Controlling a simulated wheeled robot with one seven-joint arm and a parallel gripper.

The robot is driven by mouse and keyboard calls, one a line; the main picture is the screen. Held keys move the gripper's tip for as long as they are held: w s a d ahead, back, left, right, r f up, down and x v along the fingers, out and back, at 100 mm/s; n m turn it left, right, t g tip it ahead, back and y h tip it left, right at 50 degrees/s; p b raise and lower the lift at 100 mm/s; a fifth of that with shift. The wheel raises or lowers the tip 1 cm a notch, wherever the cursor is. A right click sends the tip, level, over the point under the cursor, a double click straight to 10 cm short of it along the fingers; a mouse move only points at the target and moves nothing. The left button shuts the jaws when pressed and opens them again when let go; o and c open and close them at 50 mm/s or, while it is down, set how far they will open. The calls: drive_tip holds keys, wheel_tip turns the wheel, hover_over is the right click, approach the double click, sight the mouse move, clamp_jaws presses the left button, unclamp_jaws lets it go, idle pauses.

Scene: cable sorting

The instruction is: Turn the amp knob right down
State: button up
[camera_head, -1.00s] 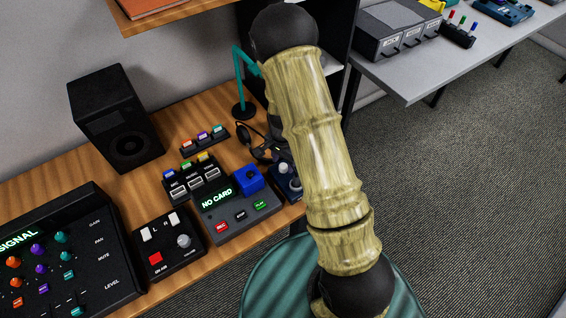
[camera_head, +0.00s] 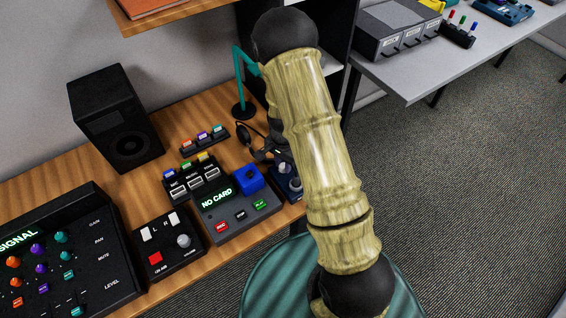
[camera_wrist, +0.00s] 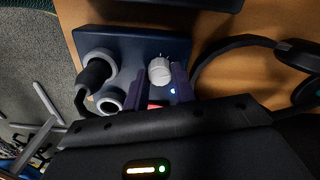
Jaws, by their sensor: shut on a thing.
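The amp is a small dark blue box (camera_head: 288,186) at the table's right edge in the head view, partly hidden by my arm. In the wrist view the amp (camera_wrist: 122,45) shows its top, with a white knob (camera_wrist: 159,70), two round grey-rimmed sockets and a small lit light. A black plug sits in one socket. My gripper (camera_wrist: 161,82) has its two purple fingers at the knob's two sides, shut on it. The fingertips' exact contact is hard to see. In the head view my gripper is mostly hidden behind my arm.
A recorder with a "NO CARD" display (camera_head: 240,205) stands just left of the amp. Black headphones (camera_wrist: 225,48) lie on the table close to the amp in the wrist view. A teal lamp (camera_head: 240,85) stands behind. Open floor lies to the right.

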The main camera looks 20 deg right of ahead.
sight(283, 166)
drive_tip(key=shift+n, duration=0.4)
drive_tip(key=n, duration=0.6)
drive_tip(key=shift+b, duration=0.35)
drive_tip(key=n, duration=0.4)
drive_tip(key=shift+n, duration=1.7)
drive_tip(key=o, duration=1)
drive_tip(key=shift+r, duration=0.15)
wheel_tip(283, 166, up, 17)
drive_tip(key=shift+r, duration=0.1)
